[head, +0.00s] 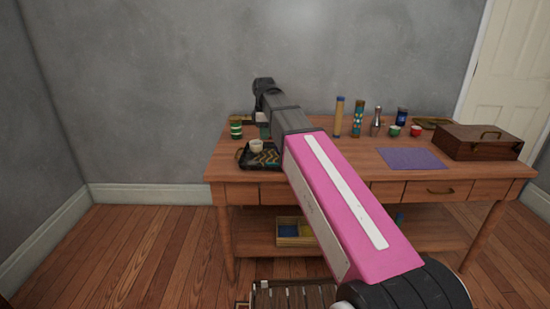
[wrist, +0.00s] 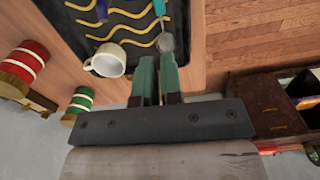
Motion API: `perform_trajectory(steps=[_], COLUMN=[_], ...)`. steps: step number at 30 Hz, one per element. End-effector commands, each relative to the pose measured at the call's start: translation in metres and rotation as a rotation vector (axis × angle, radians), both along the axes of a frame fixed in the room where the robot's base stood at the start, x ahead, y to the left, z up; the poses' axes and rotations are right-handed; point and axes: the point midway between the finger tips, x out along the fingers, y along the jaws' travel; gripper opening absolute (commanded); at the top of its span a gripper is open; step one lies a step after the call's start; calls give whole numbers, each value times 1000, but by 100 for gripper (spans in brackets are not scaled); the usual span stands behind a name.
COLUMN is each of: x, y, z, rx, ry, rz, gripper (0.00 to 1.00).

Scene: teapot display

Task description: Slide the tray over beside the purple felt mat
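The dark tray (head: 248,163) with yellow wavy lines is at the left end of the wooden table. It also shows in the wrist view (wrist: 75,30). A white cup (head: 256,147) stands on it, and the wrist view also shows a spoon-like utensil (wrist: 165,30) with a blue handle. The purple felt mat (head: 412,158) lies flat on the right half of the table, well apart from the tray. My gripper (wrist: 157,62) has its green fingers close together at the tray's edge. I cannot tell whether they hold the rim. The head view mostly hides them behind my arm.
A green-striped can (head: 236,128) stands behind the tray. Tall cylinders (head: 339,117), a silver shaker (head: 377,124) and small cups (head: 416,132) stand along the table's back. A brown case (head: 481,143) is right of the mat. My arm covers part of the table between tray and mat.

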Motion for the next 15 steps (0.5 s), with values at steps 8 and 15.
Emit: perform_trajectory(steps=[8, 15], x=[12, 17], y=[-14, -15], z=[-63, -87], rx=[117, 173], ry=[1, -10], rz=[91, 131], gripper=[0, 0])
